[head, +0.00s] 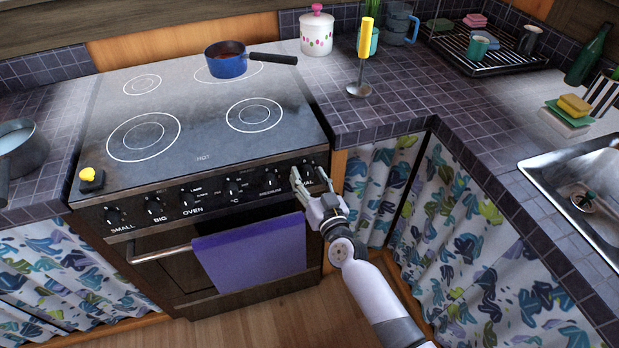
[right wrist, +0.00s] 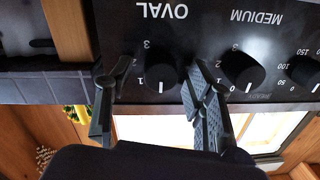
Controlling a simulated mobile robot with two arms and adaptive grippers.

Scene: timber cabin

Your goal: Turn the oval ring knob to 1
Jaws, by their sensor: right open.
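The oval ring knob (right wrist: 158,70) is a round black knob under the label OVAL, seen upside down in the right wrist view. Its white mark lies at the picture's bottom, beside the numeral 1 rather than facing it. In the head view it is at the right end of the stove's front panel, partly hidden by my gripper. My right gripper (head: 309,178) is open in front of it. In the right wrist view the gripper (right wrist: 160,80) has one finger on each side of the knob, with gaps visible. My left gripper is not in view.
The medium knob (right wrist: 242,72) sits close beside one finger. A purple towel (head: 250,252) hangs on the oven handle below. A blue pan (head: 227,67) stands on the stove (head: 190,110). The counter edge and a patterned curtain (head: 375,190) are right of the stove.

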